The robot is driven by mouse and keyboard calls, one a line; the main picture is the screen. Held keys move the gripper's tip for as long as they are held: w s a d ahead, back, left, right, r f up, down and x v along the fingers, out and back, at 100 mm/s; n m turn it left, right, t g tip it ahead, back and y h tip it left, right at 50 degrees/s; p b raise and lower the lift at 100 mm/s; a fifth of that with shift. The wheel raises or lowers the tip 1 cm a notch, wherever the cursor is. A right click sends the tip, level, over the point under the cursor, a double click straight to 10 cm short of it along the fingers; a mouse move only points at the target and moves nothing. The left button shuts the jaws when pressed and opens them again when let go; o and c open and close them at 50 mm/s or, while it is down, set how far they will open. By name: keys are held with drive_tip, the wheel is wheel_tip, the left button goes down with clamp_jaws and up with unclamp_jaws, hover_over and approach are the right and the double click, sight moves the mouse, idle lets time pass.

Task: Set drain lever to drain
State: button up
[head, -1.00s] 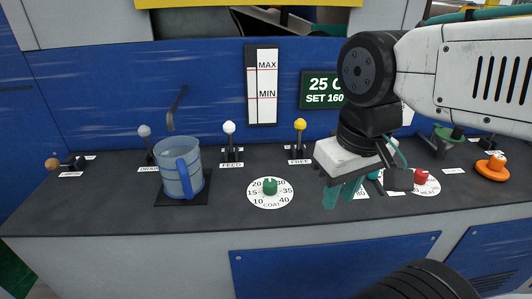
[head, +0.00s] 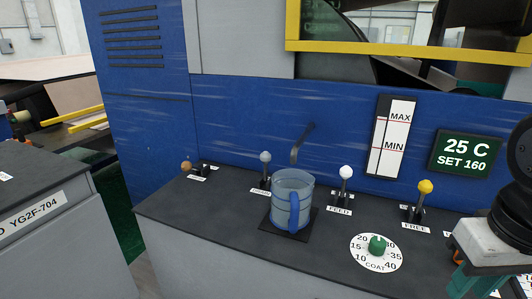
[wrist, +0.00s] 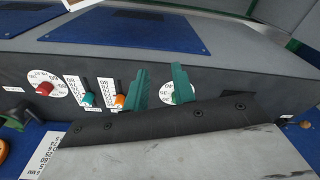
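The drain lever (head: 265,160) has a grey-blue ball knob and stands upright behind the blue jug in the head view. Its label is partly hidden by the jug, with only the first letters showing. The clear blue jug (head: 283,205) stands on a dark square pad, just in front of the lever. My gripper (head: 478,282) is at the right edge of the head view, well right of the lever and partly cut off. In the wrist view my gripper (wrist: 161,72) has its two teal fingers apart with nothing between them.
The white-knobbed feed lever (head: 345,174), a yellow-knobbed lever (head: 425,188) and the green coat dial (head: 377,245) lie between. A brown-knobbed lever (head: 187,166) lies low at the left. A bent spout (head: 303,143) hangs above the jug. The blue wall panel (head: 240,120) rises behind.

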drive_tip(key=c, duration=0.5)
drive_tip(key=shift+w+r, duration=0.25)
drive_tip(key=shift+w, duration=0.1)
clamp_jaws()
drive_tip(key=w+a+r+t, duration=0.1)
drive_tip(key=w+a+r, duration=0.2)
drive_tip(key=w, duration=0.6)
drive_tip(key=w+a+r, duration=0.3)
drive_tip(key=w+r, duration=0.1)
drive_tip(key=w, duration=0.6)
drive_tip(key=w+a+r+t, duration=0.1)
drive_tip(key=w+a+r, duration=0.2)
drive_tip(key=w, duration=0.6)
drive_tip(key=w+a+f+t, duration=0.1)
drive_tip(key=w+a+f, duration=0.2)
drive_tip(key=w+a, duration=0.8)
drive_tip(key=w+a+f+n+t, duration=0.1)
drive_tip(key=w+a+f, duration=0.2)
drive_tip(key=w+a, duration=0.8)
drive_tip(key=w, duration=0.2)
drive_tip(key=shift+w+a+f, duration=0.15)
drive_tip(key=shift+w+f, duration=0.1)
drive_tip(key=shift+w, duration=0.15)
